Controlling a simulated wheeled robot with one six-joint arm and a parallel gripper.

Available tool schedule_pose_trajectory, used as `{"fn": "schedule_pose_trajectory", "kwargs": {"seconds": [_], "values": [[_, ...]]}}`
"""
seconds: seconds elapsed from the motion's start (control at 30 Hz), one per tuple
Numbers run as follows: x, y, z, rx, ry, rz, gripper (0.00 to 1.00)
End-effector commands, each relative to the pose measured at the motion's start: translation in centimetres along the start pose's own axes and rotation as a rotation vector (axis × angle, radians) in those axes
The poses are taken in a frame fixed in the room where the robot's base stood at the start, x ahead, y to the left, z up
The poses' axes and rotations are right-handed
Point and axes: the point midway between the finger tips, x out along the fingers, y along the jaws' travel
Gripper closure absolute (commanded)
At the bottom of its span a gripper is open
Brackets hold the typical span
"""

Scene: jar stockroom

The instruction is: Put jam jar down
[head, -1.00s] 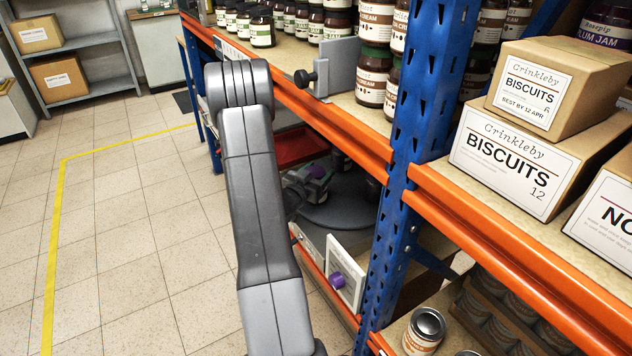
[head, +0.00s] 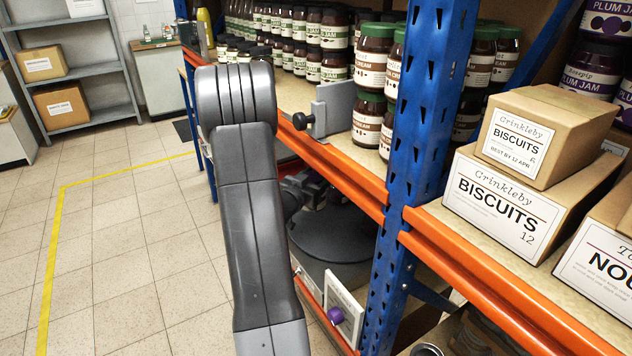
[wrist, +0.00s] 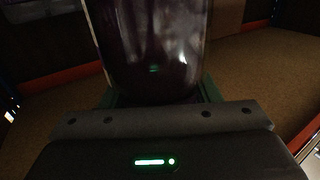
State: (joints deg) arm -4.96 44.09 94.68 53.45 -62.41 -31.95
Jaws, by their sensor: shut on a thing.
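My gripper (wrist: 158,92) is shut on a dark jar (wrist: 150,45), which fills the top middle of the wrist view. The jar looks upright, with glassy sides and a rounded lower edge; its label and top are out of sight. Green-edged jaw parts show on both sides of its lower end. A brown shelf-like surface (wrist: 260,65) lies behind it, and I cannot tell whether the jar touches it. In the head view my arm reaches toward the lower bay of the orange and blue rack, and the gripper and held jar are hidden there.
Many jars (head: 372,55) stand on the shelf above. Biscuit boxes (head: 500,205) sit right. Floor at left is clear.

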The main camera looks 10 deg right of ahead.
Motion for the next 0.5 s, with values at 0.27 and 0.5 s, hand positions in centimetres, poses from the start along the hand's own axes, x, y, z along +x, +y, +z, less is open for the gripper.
{"fn": "schedule_pose_trajectory", "kwargs": {"seconds": [0.27,0.5], "values": [[-0.5,-0.1,0.6,-0.003,0.002,-0.023,0.95],[-4.8,-1.3,4.6,-0.009,-0.006,-0.220,0.95]]}}
